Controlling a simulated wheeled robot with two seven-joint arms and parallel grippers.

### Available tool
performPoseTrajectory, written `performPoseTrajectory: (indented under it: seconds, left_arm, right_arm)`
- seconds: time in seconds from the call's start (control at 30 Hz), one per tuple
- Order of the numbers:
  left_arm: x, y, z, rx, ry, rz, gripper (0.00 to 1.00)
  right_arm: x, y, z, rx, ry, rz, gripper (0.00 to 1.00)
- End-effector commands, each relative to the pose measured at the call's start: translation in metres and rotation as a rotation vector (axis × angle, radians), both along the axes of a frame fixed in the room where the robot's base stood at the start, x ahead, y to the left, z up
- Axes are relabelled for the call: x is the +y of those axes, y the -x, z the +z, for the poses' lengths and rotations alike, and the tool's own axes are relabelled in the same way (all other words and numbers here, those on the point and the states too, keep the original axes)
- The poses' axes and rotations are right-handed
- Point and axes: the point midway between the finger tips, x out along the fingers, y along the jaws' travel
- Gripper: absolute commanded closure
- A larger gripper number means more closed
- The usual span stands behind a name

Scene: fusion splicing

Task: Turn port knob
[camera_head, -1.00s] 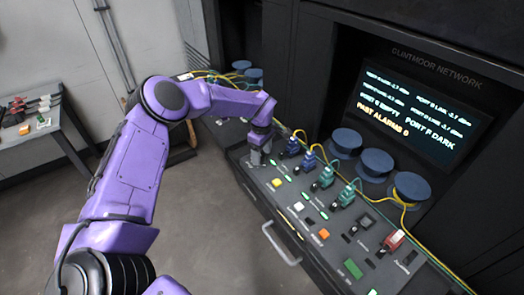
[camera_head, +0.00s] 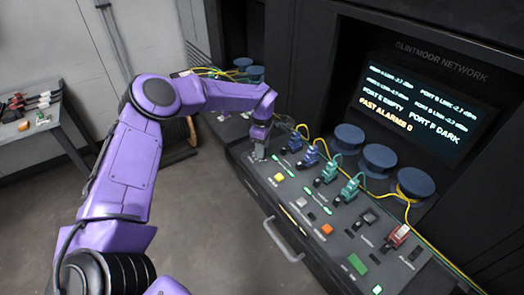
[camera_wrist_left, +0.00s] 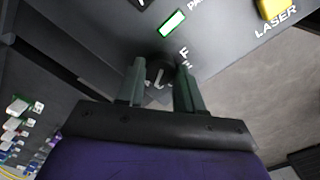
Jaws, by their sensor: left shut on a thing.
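My left gripper (camera_head: 259,155) points down at the left end of the sloped grey control panel (camera_head: 322,262). In the left wrist view its two dark green fingers (camera_wrist_left: 161,82) are on either side of a dark round knob (camera_wrist_left: 160,66), shut on it. The knob sits on the panel near a lit green indicator (camera_wrist_left: 172,23) and the printed letter F. In the head view the gripper hides the knob. How far the knob is turned I cannot tell. My right gripper is not in view.
Blue and teal plugs (camera_head: 327,172) with yellow cables stand along the panel beside the gripper. A yellow LASER button (camera_head: 279,177) is close by. A screen (camera_head: 424,105) reads "PORT F DARK". A side table (camera_head: 45,125) holds tools at the left.

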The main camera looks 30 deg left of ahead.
Motion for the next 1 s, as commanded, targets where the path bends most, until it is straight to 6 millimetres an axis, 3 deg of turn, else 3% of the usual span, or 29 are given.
performPoseTrajectory:
  seconds: [0.03,0.2,1.0]
  left_arm:
    - [-0.002,0.002,-0.009,0.007,0.005,0.040,0.94]
    - [-0.002,0.002,-0.009,0.009,0.005,0.201,0.94]
    - [-0.002,0.003,-0.009,0.012,0.002,0.955,0.94]
  right_arm:
    - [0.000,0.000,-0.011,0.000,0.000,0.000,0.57]
    - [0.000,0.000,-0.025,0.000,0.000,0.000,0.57]
    - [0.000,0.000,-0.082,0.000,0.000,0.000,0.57]
